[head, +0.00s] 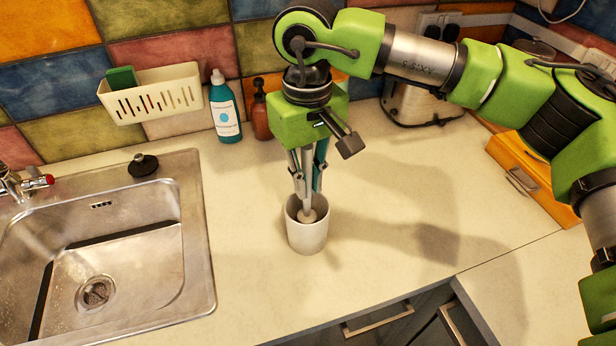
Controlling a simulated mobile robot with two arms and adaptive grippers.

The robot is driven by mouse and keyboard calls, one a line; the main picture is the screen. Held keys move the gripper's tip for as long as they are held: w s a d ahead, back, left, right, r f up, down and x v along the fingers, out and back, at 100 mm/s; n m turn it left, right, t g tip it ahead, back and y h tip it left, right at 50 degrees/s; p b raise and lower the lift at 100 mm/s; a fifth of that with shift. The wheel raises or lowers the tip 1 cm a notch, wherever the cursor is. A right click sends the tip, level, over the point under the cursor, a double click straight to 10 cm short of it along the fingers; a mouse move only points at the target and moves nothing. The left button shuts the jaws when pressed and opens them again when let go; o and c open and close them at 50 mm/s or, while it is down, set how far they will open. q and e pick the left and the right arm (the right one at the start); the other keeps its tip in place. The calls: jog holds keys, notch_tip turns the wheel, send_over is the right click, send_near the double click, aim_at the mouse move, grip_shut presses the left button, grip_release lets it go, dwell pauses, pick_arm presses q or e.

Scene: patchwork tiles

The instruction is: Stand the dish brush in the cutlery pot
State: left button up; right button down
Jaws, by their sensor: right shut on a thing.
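The white cutlery pot (307,239) stands upright on the worktop, right of the sink. My right gripper (308,184) points down just above the pot and is shut on the dish brush (308,205). The brush is upright, with a pale shaft and a rounded beige lower end inside the pot's mouth. Its upper part is hidden by the gripper. I cannot tell whether the brush touches the pot's bottom. My left gripper is not in view.
A steel sink (195,235) lies at the left, with a black plug (143,165) on its back rim. A blue bottle (225,110), a brown bottle (261,112) and a wall caddy (150,95) are behind. An orange box (530,180) is at right. Worktop right of the pot is clear.

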jog(key=shift+f, duration=0.1)
jog(key=c, duration=2)
grip_release()
notch_tip(320, 180, up, 12)
